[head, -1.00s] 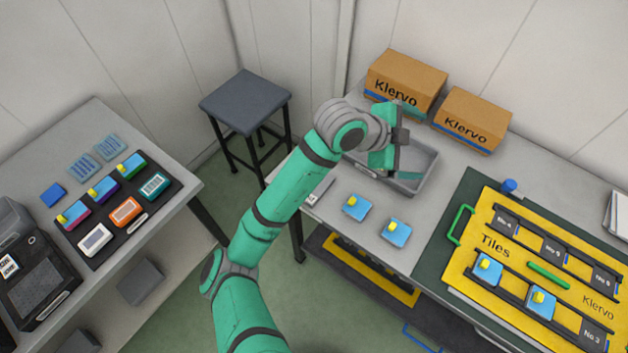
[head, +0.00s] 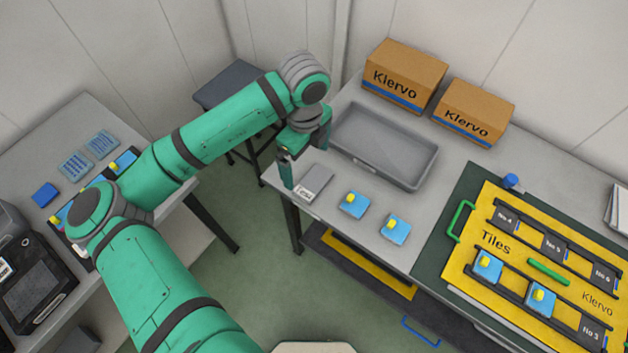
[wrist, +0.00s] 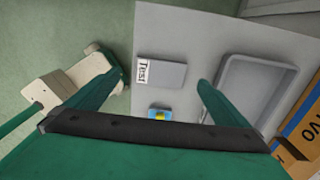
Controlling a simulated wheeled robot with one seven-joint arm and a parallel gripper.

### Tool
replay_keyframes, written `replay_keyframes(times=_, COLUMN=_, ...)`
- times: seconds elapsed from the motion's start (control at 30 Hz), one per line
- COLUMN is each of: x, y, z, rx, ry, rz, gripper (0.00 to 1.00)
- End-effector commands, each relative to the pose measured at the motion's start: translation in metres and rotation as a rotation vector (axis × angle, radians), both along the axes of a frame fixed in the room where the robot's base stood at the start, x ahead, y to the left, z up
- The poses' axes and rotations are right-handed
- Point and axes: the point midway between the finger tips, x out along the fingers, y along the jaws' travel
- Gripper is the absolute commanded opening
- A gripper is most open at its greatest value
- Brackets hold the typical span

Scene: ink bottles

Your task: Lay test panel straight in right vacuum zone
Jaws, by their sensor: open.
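The test panel is a flat grey plate (head: 314,183) with a white label, lying on the right table near its left end. In the wrist view the panel (wrist: 168,76) shows the word "Test" on its label and lies between my fingers as seen from above. My gripper (head: 306,158) is open and empty, above the table beside the panel; the wrist view shows its two fingers (wrist: 160,85) spread apart. I cannot make out anything marked as a vacuum zone in these views.
A grey tray (head: 424,180) lies right of the panel. Two blue tiles with yellow knobs (head: 354,206) (head: 395,229) lie in front. A yellow "Tiles" board (head: 490,215) is farther right, with Klervo boxes (head: 402,75) behind. A stool (head: 212,92) stands left.

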Motion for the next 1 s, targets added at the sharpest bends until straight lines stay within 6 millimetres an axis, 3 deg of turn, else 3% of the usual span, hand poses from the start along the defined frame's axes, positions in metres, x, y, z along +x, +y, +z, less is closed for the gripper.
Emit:
replay_keyframes(times=0.1, x=0.0, y=0.001, z=-0.016, rx=-0.002, ry=0.0, rz=0.004, gripper=1.0)
replay_keyframes(times=0.37, x=0.0, y=-0.003, z=-0.033, rx=-0.002, ry=-0.001, rz=0.001, gripper=1.0)
replay_keyframes(times=0.7, x=-0.001, y=-0.014, z=-0.074, rx=-0.003, ry=-0.001, rz=-0.004, gripper=1.0)
replay_keyframes(times=1.0, x=-0.001, y=-0.013, z=-0.078, rx=-0.003, ry=-0.003, rz=-0.003, gripper=1.0)
